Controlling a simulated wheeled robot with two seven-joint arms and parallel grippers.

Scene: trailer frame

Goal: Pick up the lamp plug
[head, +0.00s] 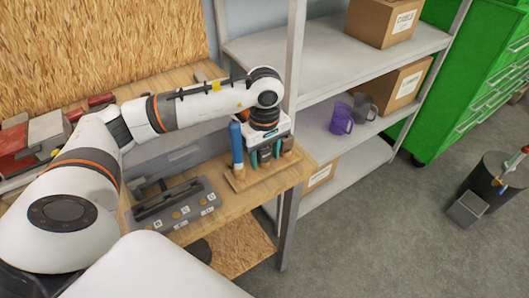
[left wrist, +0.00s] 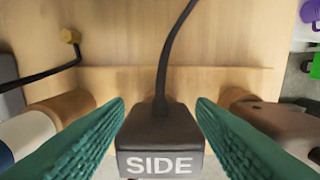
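A dark plug (left wrist: 160,140) with the white word SIDE on its face stands in the middle of the left wrist view. A black cable (left wrist: 172,50) runs up from it. My left gripper (left wrist: 160,112) is open, with one green ribbed finger on each side of the plug; I see no clear grip on it. In the head view my left gripper (head: 264,152) points down at a small wooden rack (head: 240,182) on the bench corner. The plug cannot be made out there behind the fingers. My right gripper does not show.
A blue-handled tool (head: 237,143) stands beside the gripper in the rack. A brown rounded thing (left wrist: 285,125) lies close to the right finger. A dark socket panel (head: 178,207) is on the bench. A grey shelf post (head: 291,110) rises just right of the gripper.

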